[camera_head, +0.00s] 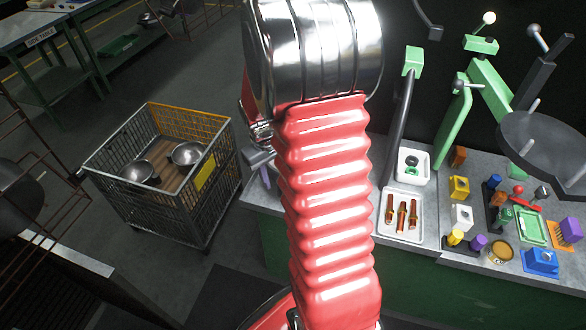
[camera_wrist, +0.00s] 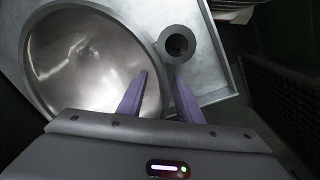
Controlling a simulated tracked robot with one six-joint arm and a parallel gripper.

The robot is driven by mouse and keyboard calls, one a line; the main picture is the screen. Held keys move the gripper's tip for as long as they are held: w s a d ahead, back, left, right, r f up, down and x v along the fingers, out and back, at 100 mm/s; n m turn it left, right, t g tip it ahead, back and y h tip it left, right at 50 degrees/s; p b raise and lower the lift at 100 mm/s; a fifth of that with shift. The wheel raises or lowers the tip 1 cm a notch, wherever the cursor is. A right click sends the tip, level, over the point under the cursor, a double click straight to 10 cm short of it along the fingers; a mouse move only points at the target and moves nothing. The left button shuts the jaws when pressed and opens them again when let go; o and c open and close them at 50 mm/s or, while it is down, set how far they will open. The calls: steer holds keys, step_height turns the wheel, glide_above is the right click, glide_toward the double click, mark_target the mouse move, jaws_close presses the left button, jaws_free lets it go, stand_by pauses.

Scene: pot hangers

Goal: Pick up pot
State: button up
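A wide, shiny metal pot (camera_wrist: 80,65) with a round rim fills the left of the wrist view and rests on a grey surface. My gripper (camera_wrist: 160,80) is open, its two purple fingers apart with nothing visibly held between them. The left finger overlaps the pot's right rim in the picture, and the right finger is outside it. I cannot tell whether they touch the rim. A dark round piece with a hole (camera_wrist: 177,43) sits just beyond the fingertips, beside the pot.
A wire cage cart (camera_head: 205,205) at the left holds two metal bowls (camera_head: 187,153). The workbench (camera_head: 410,252) at the right carries a white tray (camera_head: 385,228) of copper-coloured parts, coloured blocks and green stands. A large dark pan (camera_head: 545,150) is at the right edge.

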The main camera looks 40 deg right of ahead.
steer(key=shift+c, duration=0.6)
jaws_close()
stand_by(1.0)
